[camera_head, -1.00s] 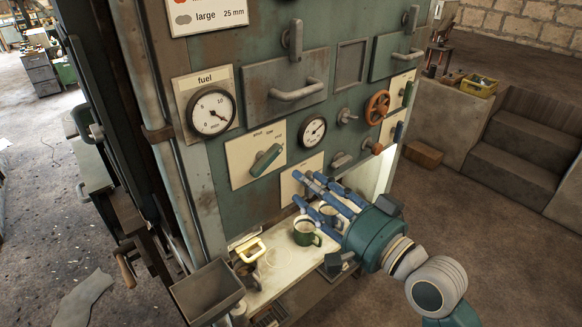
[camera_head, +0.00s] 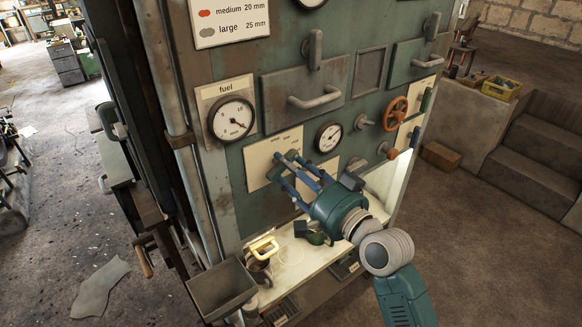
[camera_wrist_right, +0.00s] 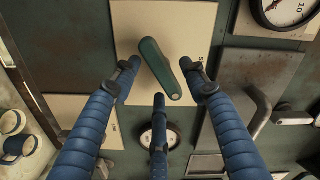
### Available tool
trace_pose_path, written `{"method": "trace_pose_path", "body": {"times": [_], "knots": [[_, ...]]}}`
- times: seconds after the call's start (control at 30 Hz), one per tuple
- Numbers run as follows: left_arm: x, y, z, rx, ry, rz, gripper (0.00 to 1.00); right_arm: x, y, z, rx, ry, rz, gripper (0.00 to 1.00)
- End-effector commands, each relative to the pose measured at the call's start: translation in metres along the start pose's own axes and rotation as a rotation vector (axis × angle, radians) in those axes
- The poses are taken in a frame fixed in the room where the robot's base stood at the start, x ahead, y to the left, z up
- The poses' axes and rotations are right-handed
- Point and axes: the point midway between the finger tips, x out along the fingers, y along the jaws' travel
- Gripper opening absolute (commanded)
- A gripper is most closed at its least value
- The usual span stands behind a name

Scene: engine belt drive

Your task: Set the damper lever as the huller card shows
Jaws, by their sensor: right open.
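A green lever (camera_wrist_right: 160,68) sits on a cream plate (camera_head: 258,168) on the machine's front panel, below the fuel gauge (camera_head: 231,118). The plate's small labels are too small to read. In the right wrist view the lever lies tilted, its free end low and to the right. My right gripper (camera_head: 288,170) is open at the plate, with its blue fingers spread around the lever. Whether they touch it I cannot tell. A card (camera_head: 230,28) at the top reads medium 20 mm and large 25 mm; no huller card is readable. My left gripper is not in view.
A second gauge (camera_head: 329,137), an orange handwheel (camera_head: 395,113) and a drawer handle (camera_head: 316,100) stick out from the panel nearby. A metal tray (camera_head: 222,290) juts out at lower left.

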Motion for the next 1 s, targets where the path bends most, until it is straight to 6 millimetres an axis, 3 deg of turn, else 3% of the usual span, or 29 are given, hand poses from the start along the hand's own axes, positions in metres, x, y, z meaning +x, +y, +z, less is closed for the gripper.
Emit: {"method": "trace_pose_path", "body": {"times": [0.13,0.33,0.67,1.0], "knots": [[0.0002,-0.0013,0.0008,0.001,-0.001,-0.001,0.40,-0.0002,0.0000,0.0000,0.000,0.000,0.000,0.40],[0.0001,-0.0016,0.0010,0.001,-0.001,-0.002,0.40,-0.0004,0.0001,-0.0001,0.000,0.000,0.000,0.00],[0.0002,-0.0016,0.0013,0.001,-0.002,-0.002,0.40,-0.0004,0.0001,-0.0003,-0.043,-0.001,0.000,0.00],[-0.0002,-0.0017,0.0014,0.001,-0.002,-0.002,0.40,-0.0003,-0.0013,-0.0014,-0.255,-0.001,0.001,0.00]]}}
